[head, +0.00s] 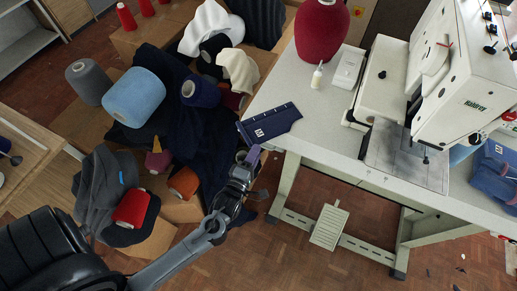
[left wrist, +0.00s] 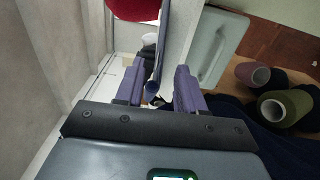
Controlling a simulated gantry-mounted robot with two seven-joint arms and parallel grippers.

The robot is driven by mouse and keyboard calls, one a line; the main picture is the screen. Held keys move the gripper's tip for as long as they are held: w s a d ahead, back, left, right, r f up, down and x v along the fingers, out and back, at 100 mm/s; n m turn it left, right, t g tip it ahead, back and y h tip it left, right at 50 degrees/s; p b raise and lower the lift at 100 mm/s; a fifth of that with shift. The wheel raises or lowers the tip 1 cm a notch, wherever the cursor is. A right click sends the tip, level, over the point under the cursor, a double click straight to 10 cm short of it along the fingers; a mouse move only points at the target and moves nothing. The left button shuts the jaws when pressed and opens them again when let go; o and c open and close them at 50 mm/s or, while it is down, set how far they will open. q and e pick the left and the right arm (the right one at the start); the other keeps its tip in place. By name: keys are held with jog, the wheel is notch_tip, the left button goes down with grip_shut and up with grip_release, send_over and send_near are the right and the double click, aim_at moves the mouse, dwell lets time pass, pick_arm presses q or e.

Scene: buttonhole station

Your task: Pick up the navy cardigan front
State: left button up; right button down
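The navy cardigan front (head: 270,122) is a flat dark-blue strip with a small white label and a row of small marks. It lies on the table's front left corner in the head view, its left end at the edge. My left gripper (head: 248,160) is at that corner, just in front of this end. In the left wrist view, the purple fingers (left wrist: 160,88) stand apart, and the navy front (left wrist: 161,45) shows nearly edge-on between and beyond them. A gap shows on its right side; contact on its left is unclear. My right gripper is in neither view.
The pale sewing table (head: 325,130) carries a red yarn cone (head: 321,30), a small bottle (head: 317,77) and a white sewing machine (head: 465,80). Folded blue pieces (head: 495,170) lie at its right. Boxes heaped with cones and dark fabric (head: 205,135) crowd the left of the table.

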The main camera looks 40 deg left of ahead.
pick_arm(q)
jog(key=shift+x, duration=1.15)
grip_shut()
jog(key=shift+r, duration=0.2)
